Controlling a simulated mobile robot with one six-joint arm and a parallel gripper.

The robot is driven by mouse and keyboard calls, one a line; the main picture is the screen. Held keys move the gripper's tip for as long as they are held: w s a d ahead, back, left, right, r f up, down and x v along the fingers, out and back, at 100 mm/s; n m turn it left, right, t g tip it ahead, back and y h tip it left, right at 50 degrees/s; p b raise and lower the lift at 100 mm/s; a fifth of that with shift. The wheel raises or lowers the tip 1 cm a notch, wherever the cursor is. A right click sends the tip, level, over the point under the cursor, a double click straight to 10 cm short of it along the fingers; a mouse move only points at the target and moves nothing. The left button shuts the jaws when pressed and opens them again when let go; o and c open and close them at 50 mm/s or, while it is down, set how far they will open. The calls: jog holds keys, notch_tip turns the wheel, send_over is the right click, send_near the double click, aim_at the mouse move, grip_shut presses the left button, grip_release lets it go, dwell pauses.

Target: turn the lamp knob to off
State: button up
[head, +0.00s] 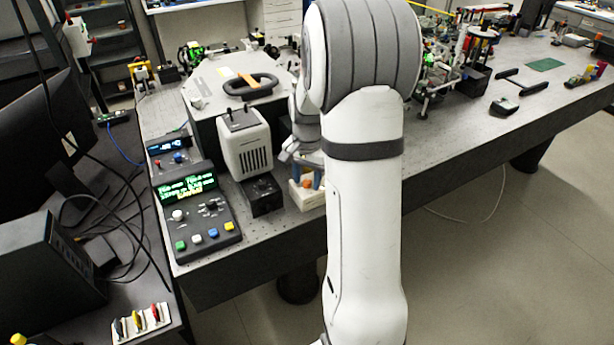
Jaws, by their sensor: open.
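A white vented housing (246,152), which looks like the lamp, stands on the optical bench left of my arm. A small black box (263,196) with a dark knob on top sits at its front foot; this may be the lamp knob, but its setting is too small to read. My gripper (288,157) is right of the white housing, behind and above the black box, partly hidden by my arm. It looks apart from the box and holds nothing that I can see.
A control console (208,236) with a green-lit screen, knobs and coloured buttons lies left of the black box. A white block with blue posts and an orange ball (306,184) stands close to the right. A black loop handle (251,85) tops the case behind.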

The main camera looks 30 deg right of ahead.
jog(key=shift+c, duration=0.5)
grip_shut()
jog(key=shift+n, duration=0.3)
jog(key=n+b, duration=0.1)
jog(key=n, duration=0.2)
jog(key=shift+n, duration=0.3)
jog(key=n+b, duration=0.1)
jog(key=n, duration=0.4)
jog(key=n+b, duration=0.1)
jog(key=n, duration=0.9)
jog(key=shift+n, duration=0.3)
jog(key=shift+b, duration=0.3)
